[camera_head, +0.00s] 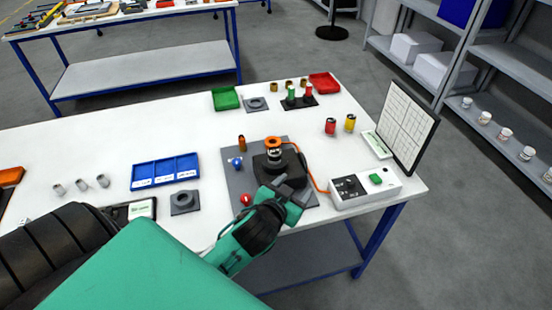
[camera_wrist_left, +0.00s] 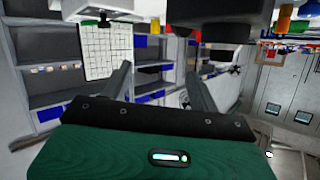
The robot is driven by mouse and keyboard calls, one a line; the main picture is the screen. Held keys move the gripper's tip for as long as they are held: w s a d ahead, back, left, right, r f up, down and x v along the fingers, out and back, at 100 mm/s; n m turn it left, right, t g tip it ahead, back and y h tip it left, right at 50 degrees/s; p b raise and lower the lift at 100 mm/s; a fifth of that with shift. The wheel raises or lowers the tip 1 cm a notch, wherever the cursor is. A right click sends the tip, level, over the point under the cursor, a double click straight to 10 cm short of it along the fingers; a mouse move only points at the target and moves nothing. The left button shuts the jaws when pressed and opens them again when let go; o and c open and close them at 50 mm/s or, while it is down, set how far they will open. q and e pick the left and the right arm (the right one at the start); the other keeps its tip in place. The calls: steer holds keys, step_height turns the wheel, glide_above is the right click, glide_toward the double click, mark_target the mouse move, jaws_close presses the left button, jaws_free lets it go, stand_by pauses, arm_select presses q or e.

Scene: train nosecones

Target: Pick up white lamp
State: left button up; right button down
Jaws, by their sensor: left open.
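I cannot tell for sure which object is the white lamp. Several small pale cylinders stand at the left of the white table, and one of them (camera_head: 82,185) is grey-white. A black fixture (camera_head: 268,166) on a grey mat holds a part with a clear-white middle and an orange ring (camera_head: 272,142) on top. My left gripper (camera_head: 290,187) is over the mat, just in front of the fixture, with its fingers apart and nothing seen between them. The fingers also show apart in the left wrist view (camera_wrist_left: 162,85). My right gripper is not in view.
A white control box (camera_head: 365,188) with a green button is right of the fixture. A blue tray (camera_head: 166,171) lies left of the mat. Red (camera_head: 330,126) and yellow (camera_head: 350,123) cylinders stand near a grid panel (camera_head: 407,124). The table's front edge runs under my arm.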

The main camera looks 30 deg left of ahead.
arm_select(q)
steer(key=w+d+r+m+t+h, duration=0.3)
steer(key=r+h, duration=0.1)
steer(key=r, duration=0.3)
steer(key=w+d+r+m+t+h, duration=0.3)
steer(key=w+d+r+h, duration=0.1)
steer(key=r, duration=0.4)
steer(key=d+r+m+g+h, duration=0.3)
steer(key=d+m+h, duration=0.1)
steer(key=m+h, duration=0.35)
steer(key=m+g+y, duration=0.4)
steer(key=g+y, duration=1)
steer(key=g, duration=0.3)
glide_above(275, 151)
step_height(275, 151, down, 6)
step_height(275, 151, down, 8)
steer(key=shift+f+p, duration=0.1)
steer(key=shift+p, duration=1.05)
steer(key=shift+f+p, duration=0.45)
step_height(275, 151, down, 3)
steer(key=shift+f+p, duration=0.15)
steer(key=shift+p, duration=0.75)
steer(key=shift+f, duration=0.6)
steer(key=c, duration=1.1)
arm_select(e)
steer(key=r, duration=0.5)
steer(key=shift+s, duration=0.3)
